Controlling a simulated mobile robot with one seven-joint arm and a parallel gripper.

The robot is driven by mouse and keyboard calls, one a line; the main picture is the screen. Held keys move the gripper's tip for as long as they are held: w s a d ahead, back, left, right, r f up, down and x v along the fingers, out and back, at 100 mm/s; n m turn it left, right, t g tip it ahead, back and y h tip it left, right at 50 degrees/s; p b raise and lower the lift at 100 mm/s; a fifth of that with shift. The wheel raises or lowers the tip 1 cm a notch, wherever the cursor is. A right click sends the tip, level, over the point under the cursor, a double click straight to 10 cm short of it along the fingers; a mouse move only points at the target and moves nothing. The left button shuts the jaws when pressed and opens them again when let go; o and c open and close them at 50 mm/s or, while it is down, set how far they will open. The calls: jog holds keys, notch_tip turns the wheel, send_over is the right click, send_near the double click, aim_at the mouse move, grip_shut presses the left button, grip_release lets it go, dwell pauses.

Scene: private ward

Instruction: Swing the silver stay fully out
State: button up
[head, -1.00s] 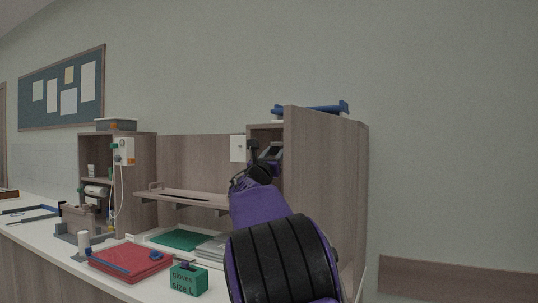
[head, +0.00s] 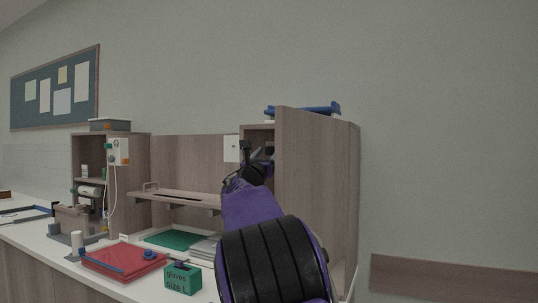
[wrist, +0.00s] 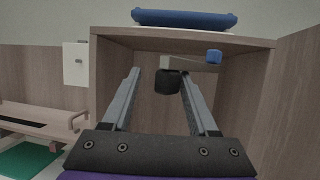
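A grey, silver-looking bar (wrist: 190,63) runs sideways under the top of an open-fronted wooden cabinet in the wrist view; it appears to be the stay. A small blue block (wrist: 214,56) sits near its right end. A dark cylinder (wrist: 167,82) hangs at its left end. My gripper (wrist: 160,74) is open, with its two fingers pointing into the cabinet. The dark cylinder shows between the fingertips, with gaps on both sides; I cannot tell how deep it is. In the head view my gripper (head: 257,158) is at the cabinet opening, and my arm hides most of the stay.
The cabinet's side panel (head: 315,180) stands close to the right of my arm. A blue tray (wrist: 185,18) lies on top. A wooden shelf with a handle (head: 180,196) is to the left.

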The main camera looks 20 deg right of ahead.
jog(key=shift+s+d+r, duration=0.2)
jog(key=shift+s+r, duration=0.1)
jog(key=shift+r, duration=0.3)
jog(key=shift+s+a+f, duration=0.2)
jog(key=shift+s+f, duration=0.1)
jog(key=shift+s, duration=0.05)
jog(key=f+v, duration=0.1)
jog(key=v, duration=1.5)
jog(key=shift+a+b, duration=0.35)
jog(key=shift+b, duration=0.1)
jog(key=shift+w+f, duration=0.1)
